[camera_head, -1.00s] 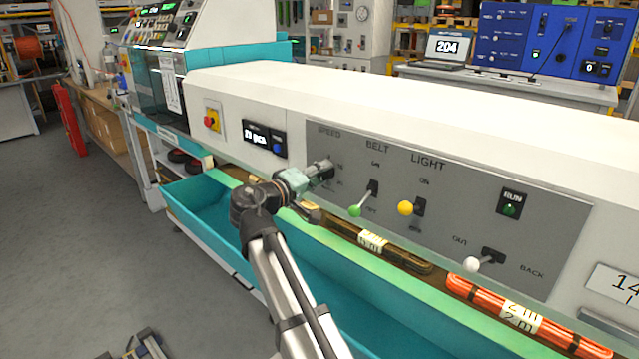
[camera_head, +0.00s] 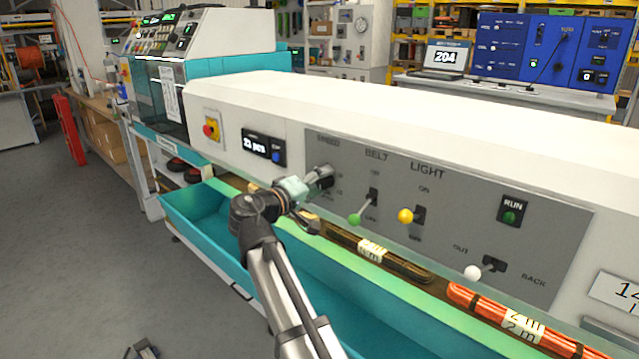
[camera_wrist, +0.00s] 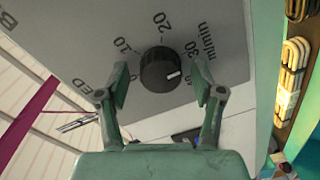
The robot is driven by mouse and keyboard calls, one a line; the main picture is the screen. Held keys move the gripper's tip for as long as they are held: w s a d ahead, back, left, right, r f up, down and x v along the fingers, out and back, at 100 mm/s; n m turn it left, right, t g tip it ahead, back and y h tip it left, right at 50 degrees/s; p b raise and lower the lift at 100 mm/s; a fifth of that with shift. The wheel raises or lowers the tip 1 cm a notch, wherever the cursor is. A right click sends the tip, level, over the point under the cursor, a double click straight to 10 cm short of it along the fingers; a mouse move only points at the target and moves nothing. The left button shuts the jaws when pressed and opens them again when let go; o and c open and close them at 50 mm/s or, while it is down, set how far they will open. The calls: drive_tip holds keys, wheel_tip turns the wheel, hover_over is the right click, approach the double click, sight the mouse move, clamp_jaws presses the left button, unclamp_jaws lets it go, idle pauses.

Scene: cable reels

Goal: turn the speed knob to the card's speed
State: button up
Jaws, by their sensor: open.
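The black speed knob (camera_wrist: 160,70) sits on the grey panel, ringed by printed marks 0, 10, 20 and 30 and the unit m/min. Its white pointer line faces right and slightly down, past 30, toward a mark partly hidden by my right finger. My gripper (camera_wrist: 161,80) is open, with one finger on each side of the knob. Gaps show between the fingers and the knob. In the head view my gripper (camera_head: 322,177) is at the panel below the SPEED label and covers the knob.
Right of my gripper are the green-tipped belt lever (camera_head: 356,219), the yellow-tipped light lever (camera_head: 406,216) and a white-tipped lever (camera_head: 472,273). Cable bundles (camera_head: 378,250) lie below the panel, above a teal trough (camera_head: 200,215). A red stop button (camera_head: 210,129) is at left.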

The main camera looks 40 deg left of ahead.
drive_tip(key=shift+s, duration=0.1)
drive_tip(key=s, duration=1.1)
drive_tip(key=shift+s+a+r, duration=0.2)
drive_tip(key=shift+s+a, duration=0.2)
